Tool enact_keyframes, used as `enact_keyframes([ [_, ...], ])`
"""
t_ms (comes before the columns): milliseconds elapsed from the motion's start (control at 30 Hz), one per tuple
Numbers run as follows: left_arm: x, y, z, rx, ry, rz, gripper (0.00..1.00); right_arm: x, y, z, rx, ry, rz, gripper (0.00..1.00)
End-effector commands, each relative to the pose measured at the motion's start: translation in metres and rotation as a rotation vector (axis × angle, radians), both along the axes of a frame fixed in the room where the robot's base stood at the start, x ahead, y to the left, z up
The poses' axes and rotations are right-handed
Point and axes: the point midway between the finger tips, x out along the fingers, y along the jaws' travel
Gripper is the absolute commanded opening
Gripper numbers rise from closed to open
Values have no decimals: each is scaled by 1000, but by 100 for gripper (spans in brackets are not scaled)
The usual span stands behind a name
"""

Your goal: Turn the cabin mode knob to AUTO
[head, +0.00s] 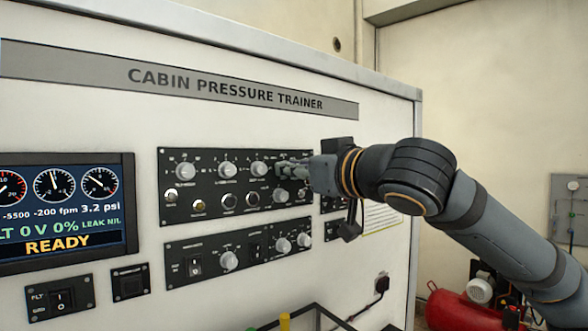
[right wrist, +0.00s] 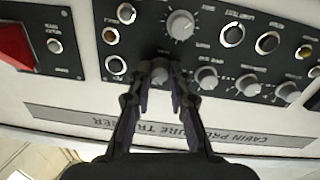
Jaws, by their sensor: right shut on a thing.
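My right gripper (head: 284,170) reaches in from the right to the upper black control panel (head: 217,207) of the cabin pressure trainer. In the right wrist view its two fingers (right wrist: 160,84) are shut on a small grey knob (right wrist: 160,74), one finger on each side. This knob is at the end of the panel's upper knob row, and the fingers hide it in the head view. Its label and pointer are too small or covered to read, so I cannot tell its setting. My left gripper is not in view.
More grey knobs stand beside the held one, such as this one (head: 259,168), and a larger knob (right wrist: 180,24) sits close to it. A lower panel (head: 238,247) has switches and knobs. The display (head: 66,212) reads READY. A red tank (head: 470,311) stands at right.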

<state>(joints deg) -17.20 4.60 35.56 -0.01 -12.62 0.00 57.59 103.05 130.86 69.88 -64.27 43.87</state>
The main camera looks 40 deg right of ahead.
Motion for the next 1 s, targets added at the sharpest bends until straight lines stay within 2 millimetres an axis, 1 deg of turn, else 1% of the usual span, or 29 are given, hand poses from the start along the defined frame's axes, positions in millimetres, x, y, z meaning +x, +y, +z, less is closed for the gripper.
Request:
enact_keyframes([
  [267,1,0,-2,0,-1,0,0,0,0,0,-154,17,0,0],
  [1000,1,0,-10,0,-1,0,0,0,1,-2,-846,95,1,0],
])
